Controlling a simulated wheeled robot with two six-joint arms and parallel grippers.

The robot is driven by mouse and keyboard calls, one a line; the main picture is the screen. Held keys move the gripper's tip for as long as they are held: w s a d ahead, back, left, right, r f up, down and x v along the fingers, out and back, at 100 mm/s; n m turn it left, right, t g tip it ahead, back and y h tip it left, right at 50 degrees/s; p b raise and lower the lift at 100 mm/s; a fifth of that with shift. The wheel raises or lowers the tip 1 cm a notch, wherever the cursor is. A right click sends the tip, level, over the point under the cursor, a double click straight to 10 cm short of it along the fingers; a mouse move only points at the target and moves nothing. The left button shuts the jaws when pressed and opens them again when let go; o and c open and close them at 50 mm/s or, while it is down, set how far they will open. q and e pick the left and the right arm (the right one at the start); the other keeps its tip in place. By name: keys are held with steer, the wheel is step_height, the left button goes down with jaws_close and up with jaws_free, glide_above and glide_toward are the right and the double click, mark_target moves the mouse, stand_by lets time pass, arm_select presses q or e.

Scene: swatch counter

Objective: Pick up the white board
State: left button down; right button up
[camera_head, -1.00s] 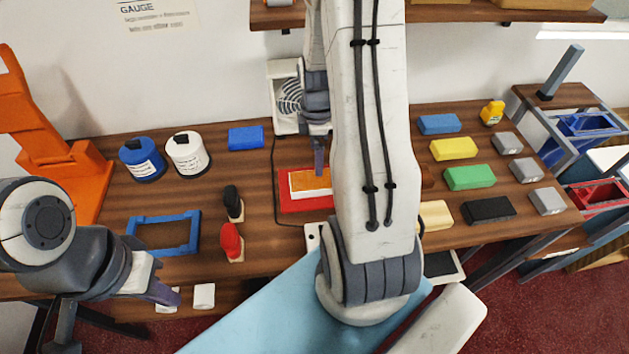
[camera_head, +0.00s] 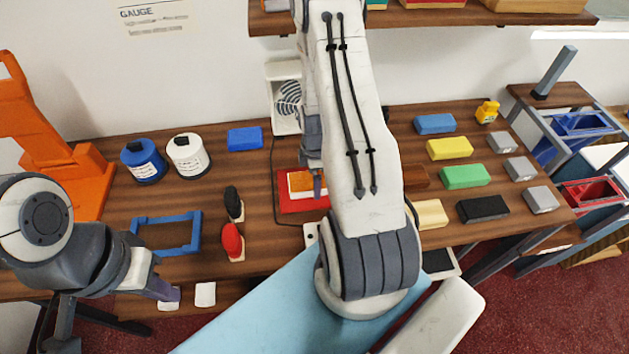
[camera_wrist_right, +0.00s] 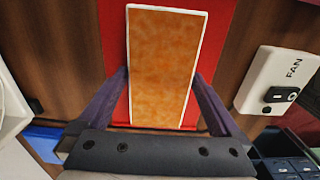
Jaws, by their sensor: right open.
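The white board (camera_wrist_right: 163,70) shows white along its edges, and its upper face is covered in mottled orange. It lies on a red plate (camera_wrist_right: 113,40) on the wooden counter. In the head view the board (camera_head: 299,182) is partly hidden by my right arm. My right gripper (camera_wrist_right: 160,100) is open, with one finger on each side of the board's near part. I cannot tell whether the fingers touch it. My left gripper (camera_head: 166,290) hangs at the counter's front edge, away from the board, and its jaw opening is not clear.
A fan (camera_head: 287,98) stands behind the plate, with its switch box (camera_wrist_right: 277,80) to the right in the wrist view. Red (camera_head: 231,241) and black (camera_head: 233,203) handled tools lie left. Coloured blocks (camera_head: 450,148) fill the right side. A blue frame (camera_head: 167,234) lies left.

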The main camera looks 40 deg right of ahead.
steer(key=c, duration=1.2)
